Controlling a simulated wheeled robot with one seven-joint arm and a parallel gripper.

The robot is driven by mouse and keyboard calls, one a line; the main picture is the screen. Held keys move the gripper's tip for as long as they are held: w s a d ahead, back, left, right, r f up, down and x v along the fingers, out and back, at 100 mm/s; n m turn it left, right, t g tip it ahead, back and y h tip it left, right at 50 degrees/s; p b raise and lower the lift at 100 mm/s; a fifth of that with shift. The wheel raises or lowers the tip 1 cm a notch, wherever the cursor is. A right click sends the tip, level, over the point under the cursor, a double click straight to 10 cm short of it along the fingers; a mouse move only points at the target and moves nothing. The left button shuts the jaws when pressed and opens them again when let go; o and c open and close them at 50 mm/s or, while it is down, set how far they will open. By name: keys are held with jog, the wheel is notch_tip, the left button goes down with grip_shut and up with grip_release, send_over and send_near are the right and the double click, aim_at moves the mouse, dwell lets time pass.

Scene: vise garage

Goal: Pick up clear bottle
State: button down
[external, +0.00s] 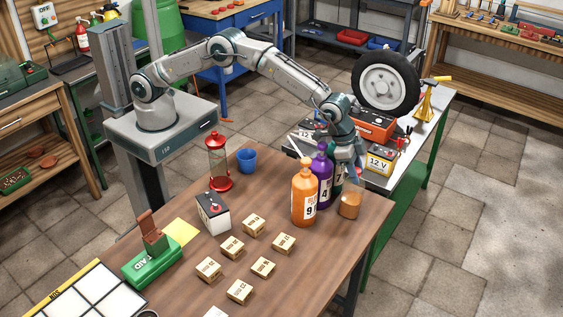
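My gripper (346,168) points down at the far right of the wooden table, behind the purple bottle (321,176) marked 4. Its fingertips are partly hidden, so I cannot see whether they touch anything. A dark green bottle (339,172) marked 7 shows partly beside the gripper. An orange bottle (304,197) marked 9 stands in front, to the left.
The wooden table (325,258) also holds a red lantern (218,165), a blue cup (246,160), a battery (212,213), several small boxes (263,267) and a green stapler-like tool (152,262). A metal bench (432,118) with a wheel (386,80) stands behind my gripper.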

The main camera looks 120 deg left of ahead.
jog(key=shift+s+f, duration=0.15)
jog(key=shift+f, duration=0.15)
